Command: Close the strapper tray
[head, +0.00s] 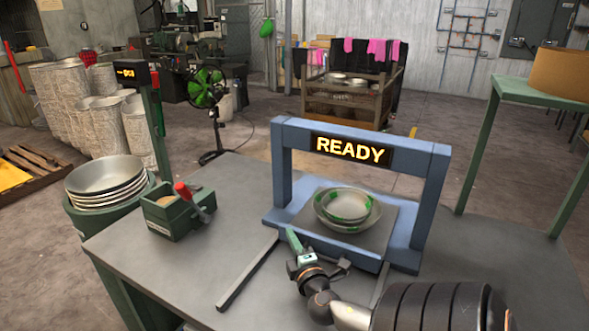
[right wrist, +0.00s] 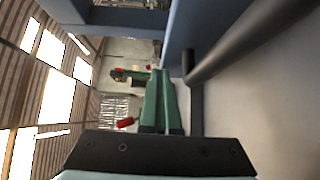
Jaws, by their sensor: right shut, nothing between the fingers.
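The strapper is a blue frame (head: 283,180) with a lit READY sign (head: 350,150), standing on the grey table. Its tray (head: 392,222) is a dark grey plate under the arch, on the blue base. Nested metal bowls (head: 346,207) with green marks sit on the tray. Two dark rails (head: 247,270) run from the base toward the front. My right gripper (head: 291,236) is shut and empty at the front left of the base, close to the tray; I cannot tell if it touches. The right wrist view shows its green fingers (right wrist: 160,75) together beside a blue part. My left gripper is not in view.
A green box with a red handle (head: 178,211) stands on the table (head: 190,270) left of the strapper. A stack of metal bowls (head: 105,178) stands on a green stand at the left edge. The table between box and strapper is clear.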

